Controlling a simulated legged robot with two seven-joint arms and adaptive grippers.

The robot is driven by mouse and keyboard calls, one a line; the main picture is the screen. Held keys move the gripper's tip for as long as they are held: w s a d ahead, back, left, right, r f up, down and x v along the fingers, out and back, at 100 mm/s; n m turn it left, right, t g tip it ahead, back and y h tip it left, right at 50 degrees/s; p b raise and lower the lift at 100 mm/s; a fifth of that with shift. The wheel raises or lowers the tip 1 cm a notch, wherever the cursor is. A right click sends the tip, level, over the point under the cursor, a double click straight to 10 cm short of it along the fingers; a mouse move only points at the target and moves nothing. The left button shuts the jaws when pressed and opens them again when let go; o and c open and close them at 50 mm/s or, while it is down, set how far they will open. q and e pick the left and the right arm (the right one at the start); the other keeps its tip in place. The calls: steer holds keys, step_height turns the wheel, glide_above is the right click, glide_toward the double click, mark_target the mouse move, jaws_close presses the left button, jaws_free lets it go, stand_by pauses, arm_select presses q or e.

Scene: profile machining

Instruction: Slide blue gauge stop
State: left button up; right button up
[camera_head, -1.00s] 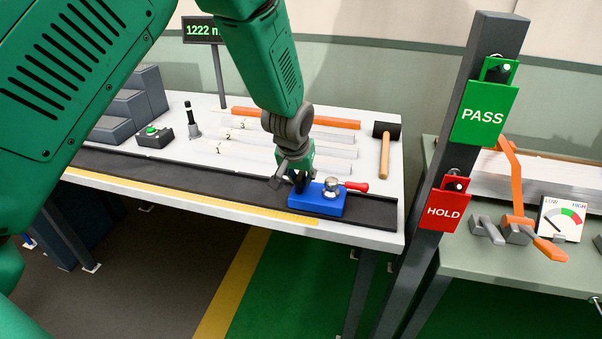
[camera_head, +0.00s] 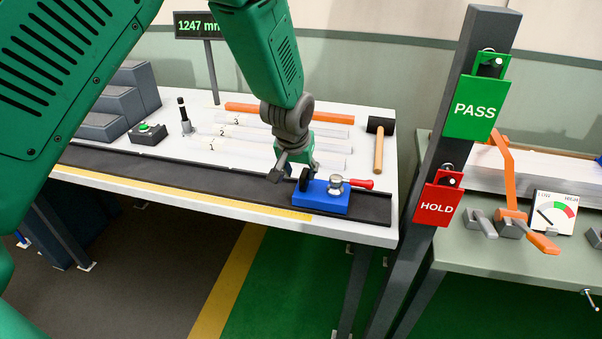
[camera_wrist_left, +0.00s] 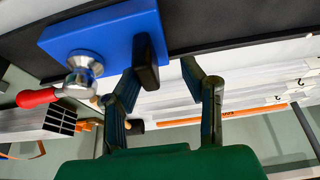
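The blue gauge stop (camera_head: 322,197) sits on the dark rail (camera_head: 180,184) along the bench's front edge, near its right end. It carries a silver knob, a red-tipped lever (camera_head: 360,183) and a black upright tab (camera_head: 304,181) at its left end. My left gripper (camera_head: 289,174) is at that left end, fingers spread. In the left wrist view the gripper (camera_wrist_left: 160,78) has one finger beside the black tab (camera_wrist_left: 145,62); I cannot tell whether they touch. The gauge stop (camera_wrist_left: 100,38) also shows there. My right gripper is out of view.
A display (camera_head: 200,25) reads 1247 mm. Numbered pale strips, an orange bar (camera_head: 290,112) and a mallet (camera_head: 379,145) lie behind the rail. A post (camera_head: 445,160) with PASS and HOLD signs stands to the right. A short rail stretch right of the stop is clear.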

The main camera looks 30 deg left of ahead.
arm_select(q)
steer(key=v, duration=1)
steer(key=shift+s+r, duration=0.2)
steer(key=shift+r, duration=0.1)
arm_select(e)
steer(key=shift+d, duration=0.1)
arm_select(q)
steer(key=shift+d, duration=0.15)
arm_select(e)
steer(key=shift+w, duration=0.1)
arm_select(q)
steer(key=shift+d, duration=0.2)
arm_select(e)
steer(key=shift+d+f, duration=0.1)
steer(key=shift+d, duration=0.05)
